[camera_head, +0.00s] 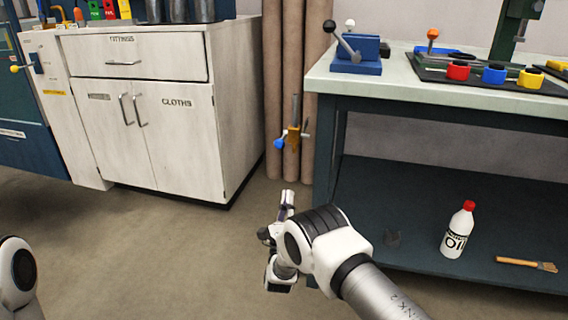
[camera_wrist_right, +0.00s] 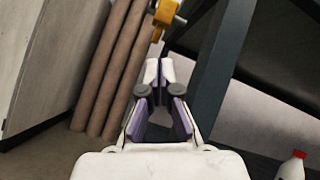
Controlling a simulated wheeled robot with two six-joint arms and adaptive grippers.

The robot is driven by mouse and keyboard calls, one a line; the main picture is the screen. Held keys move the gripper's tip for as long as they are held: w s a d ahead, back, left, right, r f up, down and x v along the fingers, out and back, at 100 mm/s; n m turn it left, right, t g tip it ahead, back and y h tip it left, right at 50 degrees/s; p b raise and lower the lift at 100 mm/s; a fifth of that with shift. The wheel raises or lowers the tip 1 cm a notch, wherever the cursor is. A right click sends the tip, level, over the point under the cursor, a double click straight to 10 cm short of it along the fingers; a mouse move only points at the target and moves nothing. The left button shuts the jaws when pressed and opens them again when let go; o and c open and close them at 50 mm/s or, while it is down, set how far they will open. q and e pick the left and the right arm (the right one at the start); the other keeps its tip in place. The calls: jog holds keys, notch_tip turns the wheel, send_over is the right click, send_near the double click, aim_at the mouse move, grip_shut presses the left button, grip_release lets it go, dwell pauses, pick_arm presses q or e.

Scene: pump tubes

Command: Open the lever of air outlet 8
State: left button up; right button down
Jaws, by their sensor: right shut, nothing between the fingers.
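A brass valve (camera_head: 292,138) with a blue lever end (camera_head: 279,144) hangs on a thin vertical pipe in front of brown wall pipes, between the cabinet and the workbench. No number is readable on it, so I cannot tell whether it is air outlet 8. The brass part also shows at the top of the right wrist view (camera_wrist_right: 166,14); its blue lever does not show there. My right gripper (camera_head: 288,194) is shut and empty, below and apart from the valve in the head view. In its wrist view, the fingertips (camera_wrist_right: 160,70) meet. My left gripper is out of view.
A white cabinet (camera_head: 190,110) stands at left. The workbench (camera_head: 340,88) at right has dark legs and a lower shelf with an oil bottle (camera_head: 457,230) and brush (camera_head: 527,264). A bench leg stands close right of the valve. The floor below it is clear.

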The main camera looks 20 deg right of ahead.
aim_at(282, 139)
pick_arm(q)
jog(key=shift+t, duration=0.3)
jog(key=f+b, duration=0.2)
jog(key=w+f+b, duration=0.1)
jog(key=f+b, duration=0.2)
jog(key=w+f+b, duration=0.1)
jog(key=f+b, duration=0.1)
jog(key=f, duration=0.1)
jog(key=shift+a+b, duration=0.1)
jog(key=shift+b, duration=0.25)
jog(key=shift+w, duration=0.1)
pick_arm(e)
jog(key=w+d+r, duration=0.1)
jog(key=w+r, duration=0.5)
jog(key=r, duration=0.3)
jog(key=shift+w+r, duration=0.25)
jog(key=shift+w, duration=0.05)
jog(key=shift+d, duration=0.15)
